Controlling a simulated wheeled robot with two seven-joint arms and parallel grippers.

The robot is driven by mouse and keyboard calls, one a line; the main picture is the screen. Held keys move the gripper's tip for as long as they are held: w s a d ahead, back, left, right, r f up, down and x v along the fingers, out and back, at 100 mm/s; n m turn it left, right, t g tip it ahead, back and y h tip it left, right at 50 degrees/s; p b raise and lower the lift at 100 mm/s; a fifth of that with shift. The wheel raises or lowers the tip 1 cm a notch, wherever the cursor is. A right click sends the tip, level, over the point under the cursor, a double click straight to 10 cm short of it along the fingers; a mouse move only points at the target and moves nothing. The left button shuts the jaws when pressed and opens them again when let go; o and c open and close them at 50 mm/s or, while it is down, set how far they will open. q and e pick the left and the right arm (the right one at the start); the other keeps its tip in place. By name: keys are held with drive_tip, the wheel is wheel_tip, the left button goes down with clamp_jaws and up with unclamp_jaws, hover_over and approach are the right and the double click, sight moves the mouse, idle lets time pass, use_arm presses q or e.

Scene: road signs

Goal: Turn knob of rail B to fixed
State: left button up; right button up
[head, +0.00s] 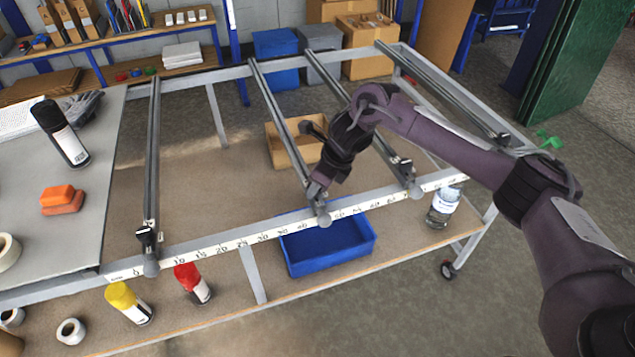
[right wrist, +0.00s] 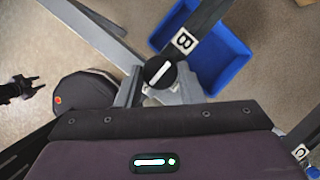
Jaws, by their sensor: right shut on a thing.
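Rail B (head: 277,115) is the second rail from the left, running front to back across the grey frame. Its front end carries a round knob (right wrist: 158,72), dark with a white mark that slants up to the right in the right wrist view. A white label with the letter B (right wrist: 183,41) sits beside the knob. My right gripper (head: 317,191) is at the front end of rail B, shut on the knob, with its fingers on either side. In the head view my gripper hides most of the knob.
Other rails stand left (head: 153,160) and right (head: 358,105) of rail B. A numbered scale (head: 230,243) runs along the front bar. A blue bin (head: 328,246) and a bottle (head: 443,206) are on the lower shelf. A grey tabletop (head: 50,235) adjoins at left.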

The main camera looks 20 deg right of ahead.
drive_tip(key=shift+m, duration=0.3)
drive_tip(key=shift+m+t+h, duration=0.3)
drive_tip(key=shift+m, duration=0.4)
drive_tip(key=m+h, duration=0.1)
drive_tip(key=m, duration=0.1)
drive_tip(key=shift+a+r+m, duration=0.1)
drive_tip(key=shift+a+m, duration=0.05)
drive_tip(key=shift+m, duration=0.15)
drive_tip(key=m+p, duration=0.1)
drive_tip(key=m+h+p, duration=0.1)
drive_tip(key=m, duration=0.1)
drive_tip(key=shift+s+a+r+m+t, duration=0.1)
drive_tip(key=shift+a+m+t, duration=0.05)
drive_tip(key=shift+m+t, duration=0.2)
drive_tip(key=m+h+p, duration=0.1)
drive_tip(key=m+p, duration=0.1)
drive_tip(key=m+h+p, duration=0.1)
drive_tip(key=m+p, duration=0.1)
drive_tip(key=m, duration=0.1)
drive_tip(key=shift+a+r, duration=0.1)
drive_tip(key=shift+a, duration=0.1)
drive_tip(key=m+h+p, duration=0.1)
drive_tip(key=m+p, duration=0.2)
drive_tip(key=shift+h, duration=0.3)
drive_tip(key=shift+a+f+m+g+p, duration=0.1)
drive_tip(key=shift+f+m+g+p, duration=0.1)
drive_tip(key=shift+m+g+p, duration=0.45)
